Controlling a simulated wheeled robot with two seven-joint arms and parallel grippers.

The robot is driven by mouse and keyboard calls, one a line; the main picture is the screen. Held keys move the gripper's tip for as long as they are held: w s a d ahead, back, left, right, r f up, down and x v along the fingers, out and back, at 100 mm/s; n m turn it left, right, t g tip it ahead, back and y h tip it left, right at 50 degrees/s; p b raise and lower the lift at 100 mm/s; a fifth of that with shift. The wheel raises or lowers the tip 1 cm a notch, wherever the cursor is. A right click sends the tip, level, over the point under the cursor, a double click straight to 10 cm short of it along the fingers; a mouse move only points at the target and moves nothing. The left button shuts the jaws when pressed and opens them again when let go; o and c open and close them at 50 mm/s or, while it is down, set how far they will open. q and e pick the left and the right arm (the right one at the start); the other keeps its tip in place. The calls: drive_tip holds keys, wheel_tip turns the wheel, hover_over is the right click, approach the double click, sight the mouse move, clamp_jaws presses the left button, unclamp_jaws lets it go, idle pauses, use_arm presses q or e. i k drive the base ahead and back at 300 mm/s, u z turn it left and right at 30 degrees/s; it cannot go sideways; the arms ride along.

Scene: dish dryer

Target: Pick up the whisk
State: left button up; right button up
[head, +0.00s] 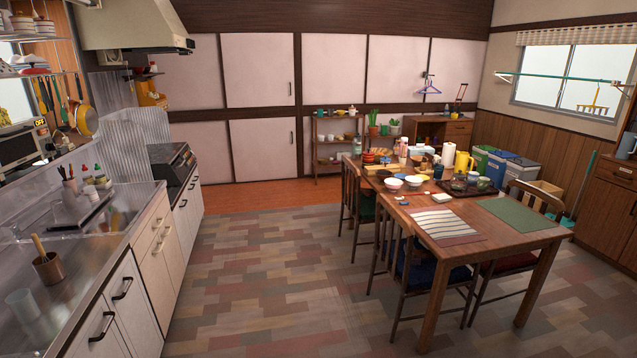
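I cannot make out a whisk for certain. A brown cup (49,269) stands on the steel counter at the lower left, with a wooden-handled utensil (38,245) leaning in it; the utensil's lower end is hidden in the cup. Further back, a utensil holder (70,187) near the wall holds several thin handles, too small to tell apart. More utensils hang from a rail (60,100) at the upper left. Neither of my grippers is in view.
A clear glass (23,305) stands near the brown cup. The sink (100,222) and stove (172,160) lie further along the counter. A crowded dining table (445,218) with chairs stands at the right. The tiled floor (270,270) between is clear.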

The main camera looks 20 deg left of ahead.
sight(37, 242)
drive_tip(key=u, duration=0.45)
drive_tip(key=i, duration=2.35)
drive_tip(key=u, duration=0.8)
drive_tip(key=i, duration=2)
drive_tip(key=u, duration=1.4)
drive_tip(key=i, duration=1.05)
drive_tip(key=u, duration=1.6)
drive_tip(key=i, duration=0.55)
drive_tip(key=u, duration=0.4)
